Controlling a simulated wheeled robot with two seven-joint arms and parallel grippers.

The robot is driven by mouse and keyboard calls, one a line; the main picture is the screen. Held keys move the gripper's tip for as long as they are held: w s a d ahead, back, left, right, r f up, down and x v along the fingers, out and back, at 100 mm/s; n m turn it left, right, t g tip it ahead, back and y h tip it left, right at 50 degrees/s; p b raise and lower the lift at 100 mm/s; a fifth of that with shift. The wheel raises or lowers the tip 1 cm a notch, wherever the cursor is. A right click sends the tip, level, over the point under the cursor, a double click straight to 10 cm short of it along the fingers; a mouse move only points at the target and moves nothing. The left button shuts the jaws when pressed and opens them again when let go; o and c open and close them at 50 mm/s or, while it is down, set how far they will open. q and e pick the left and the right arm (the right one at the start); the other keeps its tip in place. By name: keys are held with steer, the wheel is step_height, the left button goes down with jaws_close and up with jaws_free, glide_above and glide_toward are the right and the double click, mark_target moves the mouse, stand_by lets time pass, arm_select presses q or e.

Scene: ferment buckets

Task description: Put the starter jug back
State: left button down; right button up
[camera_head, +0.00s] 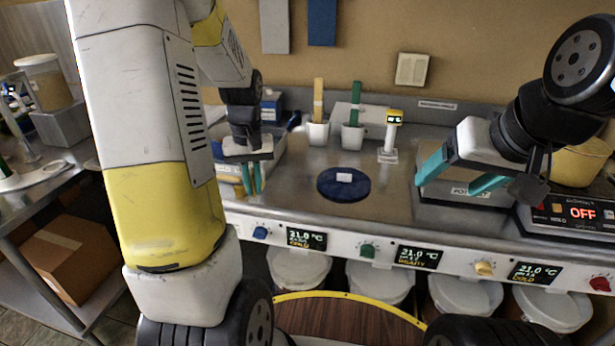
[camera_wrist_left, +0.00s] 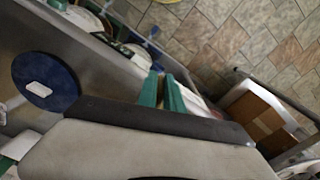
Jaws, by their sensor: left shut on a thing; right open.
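My left gripper (camera_head: 252,178) points down over the left part of the steel counter. No other jug is clear to me. A round blue disc (camera_head: 335,188) with a white piece on top lies on the counter to the right of this gripper. My right gripper (camera_head: 448,178) is open and empty above the counter at the right.
White cups with a tan handle (camera_head: 318,100) and a green handle (camera_head: 356,101) stand behind the disc, beside a yellow-topped meter (camera_head: 394,117). A scale (camera_head: 578,212) reads OFF at right. White buckets (camera_head: 298,268) sit below the counter's front panel. A cardboard box (camera_head: 70,255) is at left.

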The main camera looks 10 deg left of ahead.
arm_select(q)
steer(key=shift+n, duration=0.7)
steer(key=shift+w+d+f, duration=1)
steer(key=shift+w+d, duration=0.55)
steer(key=shift+w, duration=0.1)
steer(key=shift+w+d+f, duration=0.95)
steer(key=shift+w+d, duration=0.6)
steer(key=shift+w, duration=0.05)
steer(key=shift+w+d+f, duration=1)
steer(key=shift+w+d, duration=0.55)
steer(key=shift+w, duration=0.1)
steer(key=shift+f, duration=0.1)
steer(key=c, duration=1.5)
jaws_free()
